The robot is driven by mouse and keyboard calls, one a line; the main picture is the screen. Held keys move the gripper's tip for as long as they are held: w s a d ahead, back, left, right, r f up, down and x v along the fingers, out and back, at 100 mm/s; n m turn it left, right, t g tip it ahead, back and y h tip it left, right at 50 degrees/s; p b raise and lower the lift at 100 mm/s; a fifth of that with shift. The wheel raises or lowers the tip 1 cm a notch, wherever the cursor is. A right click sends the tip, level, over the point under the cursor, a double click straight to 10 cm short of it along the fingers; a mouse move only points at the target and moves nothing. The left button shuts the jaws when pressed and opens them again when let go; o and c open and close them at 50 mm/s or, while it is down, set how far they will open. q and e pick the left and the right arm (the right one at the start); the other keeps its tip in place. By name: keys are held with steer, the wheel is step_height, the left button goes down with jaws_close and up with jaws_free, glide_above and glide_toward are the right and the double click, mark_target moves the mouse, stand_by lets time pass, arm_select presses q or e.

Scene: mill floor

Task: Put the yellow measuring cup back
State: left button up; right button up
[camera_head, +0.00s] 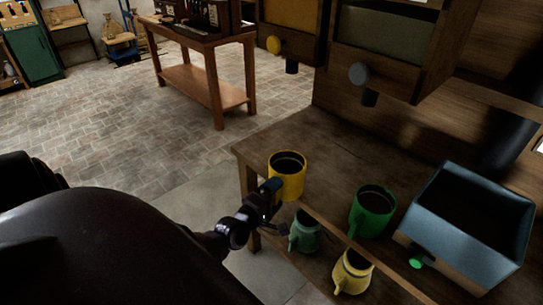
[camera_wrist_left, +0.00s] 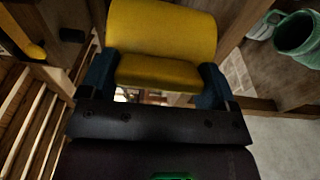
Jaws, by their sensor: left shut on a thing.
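The yellow measuring cup (camera_head: 287,182) is upright at the near left corner of the wooden bench (camera_head: 325,150). My left gripper (camera_head: 272,186) is shut on the cup from its near left side. The left wrist view shows the yellow cup (camera_wrist_left: 163,35) between the two dark blue fingers of my left gripper (camera_wrist_left: 157,78). I cannot tell whether the cup's bottom touches the bench top. My right gripper is not in view.
A green cup (camera_head: 372,213) and a blue-grey box (camera_head: 470,215) stand to the right on the bench. A green jug (camera_head: 305,236) and a yellow jug (camera_head: 351,275) are below the bench's front edge. Wall bins with knobs (camera_head: 358,74) hang above. Bench top behind the cup is clear.

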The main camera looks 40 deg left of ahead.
mark_target(293, 172)
arm_select(q)
steer(key=shift+w+a+f+b, duration=0.1)
steer(key=shift+w+a+b, duration=0.1)
steer(key=shift+w, duration=0.35)
steer(key=shift+w+a+f+b, duration=0.15)
steer(key=shift+w+b, duration=0.1)
steer(key=shift+w, duration=0.35)
steer(key=shift+w+a+r+b, duration=0.1)
steer(key=shift+w+a+b, duration=0.1)
steer(key=shift+w, duration=0.35)
steer(key=shift+w+a+f, duration=0.15)
steer(key=shift+w+a, duration=0.05)
steer(key=shift+w, duration=0.45)
steer(key=shift+w+a+f+b, duration=0.1)
steer(key=shift+w+a+b, duration=0.2)
steer(key=shift+w+b, duration=0.5)
steer(key=shift+w+a+f+b, duration=0.1)
steer(key=shift+w+a+b, duration=0.15)
steer(key=shift+w, duration=0.45)
steer(key=shift+w+a+f+b, duration=0.15)
steer(key=shift+w+b, duration=0.1)
steer(key=shift+w, duration=0.4)
steer(key=shift+w+a+b, duration=0.2)
steer(key=shift+w+b, duration=0.1)
steer(key=shift+w, duration=0.35)
steer(key=shift+f, duration=0.25)
steer(key=shift+f+b, duration=0.45)
steer(key=o, duration=1.4)
